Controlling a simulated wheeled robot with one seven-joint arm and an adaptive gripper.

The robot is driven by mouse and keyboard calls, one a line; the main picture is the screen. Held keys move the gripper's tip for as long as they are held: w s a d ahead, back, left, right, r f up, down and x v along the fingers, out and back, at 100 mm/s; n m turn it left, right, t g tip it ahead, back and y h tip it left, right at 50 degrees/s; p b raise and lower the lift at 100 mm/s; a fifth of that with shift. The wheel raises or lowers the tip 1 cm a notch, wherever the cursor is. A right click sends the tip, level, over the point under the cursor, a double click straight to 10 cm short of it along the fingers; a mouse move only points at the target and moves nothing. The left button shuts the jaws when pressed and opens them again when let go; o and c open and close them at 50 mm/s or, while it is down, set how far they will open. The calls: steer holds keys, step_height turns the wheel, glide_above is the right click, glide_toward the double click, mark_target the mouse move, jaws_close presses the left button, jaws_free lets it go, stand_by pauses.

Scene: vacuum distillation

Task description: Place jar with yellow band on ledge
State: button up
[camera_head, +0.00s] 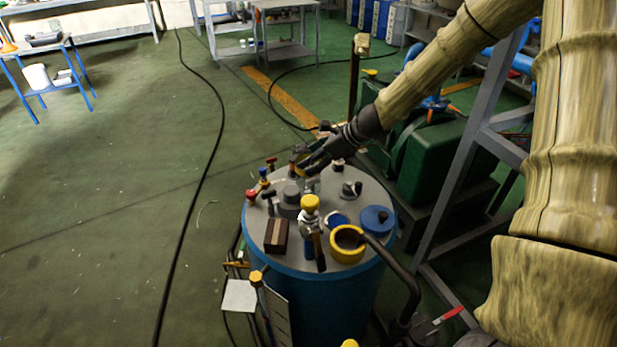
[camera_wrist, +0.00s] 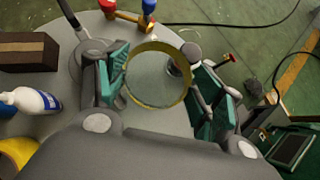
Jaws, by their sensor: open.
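The jar with the yellow band (camera_wrist: 158,104) shows in the wrist view as a clear round vessel with a yellow ring at its rim, seen from above. It sits between the two teal fingers of my gripper (camera_wrist: 163,88), which are apart, one on each side. Contact with the fingers cannot be told. In the head view my gripper (camera_head: 308,167) is low over the far part of the grey lid (camera_head: 255,232) of a blue tank, and the jar is mostly hidden there. I cannot tell which surface is the ledge.
The lid also bears a brown box (camera_head: 276,236), a yellow-capped bottle (camera_head: 310,205), a yellow cup (camera_head: 347,245), a blue disc-shaped piece (camera_head: 377,220) and red and blue valve handles (camera_head: 263,178). A green machine (camera_head: 432,165) and grey frame stand right. The floor at left is largely open.

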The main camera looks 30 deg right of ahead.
steer(key=shift+x, duration=1.2)
steer(key=shift+c, duration=0.2)
steer(key=shift+r, duration=0.1)
steer(key=c, duration=1.1)
